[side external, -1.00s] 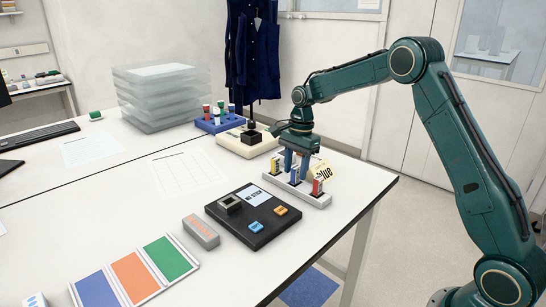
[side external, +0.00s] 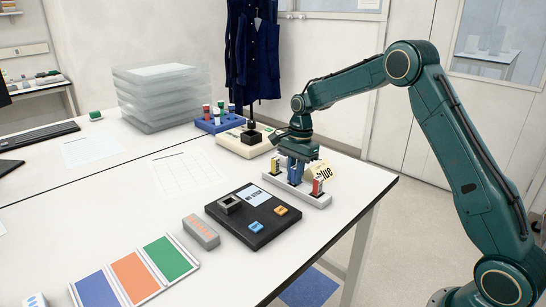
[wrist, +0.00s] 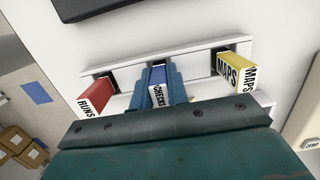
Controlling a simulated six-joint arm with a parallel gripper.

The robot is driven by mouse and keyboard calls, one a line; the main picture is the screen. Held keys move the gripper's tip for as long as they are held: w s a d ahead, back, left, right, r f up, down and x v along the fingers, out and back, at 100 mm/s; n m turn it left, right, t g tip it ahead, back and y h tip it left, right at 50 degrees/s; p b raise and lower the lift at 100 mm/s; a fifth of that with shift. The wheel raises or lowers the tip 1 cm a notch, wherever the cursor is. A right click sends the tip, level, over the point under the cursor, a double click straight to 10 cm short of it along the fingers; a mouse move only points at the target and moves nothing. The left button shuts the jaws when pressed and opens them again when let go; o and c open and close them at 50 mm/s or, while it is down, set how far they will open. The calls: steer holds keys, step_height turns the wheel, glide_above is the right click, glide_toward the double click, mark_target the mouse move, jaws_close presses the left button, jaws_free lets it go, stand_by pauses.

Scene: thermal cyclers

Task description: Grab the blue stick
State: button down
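The blue stick (wrist: 157,76), labelled CHECKS, stands in the middle slot of a white holder (side external: 318,200), between a red stick (side external: 317,187) and a yellow stick (side external: 275,165). My gripper (side external: 295,172) is lowered over the holder. In the wrist view its two blue fingers (wrist: 159,88) lie on either side of the blue stick, close against it, and look shut on it. The stick's lower end is hidden in the slot. The red stick, labelled RUNS (wrist: 96,96), and the yellow stick, labelled MAPS (wrist: 236,72), stand clear of the fingers.
A black panel (side external: 262,236) with small blocks lies in front. A beige box with a black joystick (side external: 251,137) and a blue rack (side external: 218,125) stand behind left. The table edge is close on the right.

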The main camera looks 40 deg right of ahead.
mark_target(295, 167)
steer(key=shift+r, duration=0.1)
step_height(295, 167, up, 10)
steer(key=shift+f, duration=0.1)
stand_by(0.8)
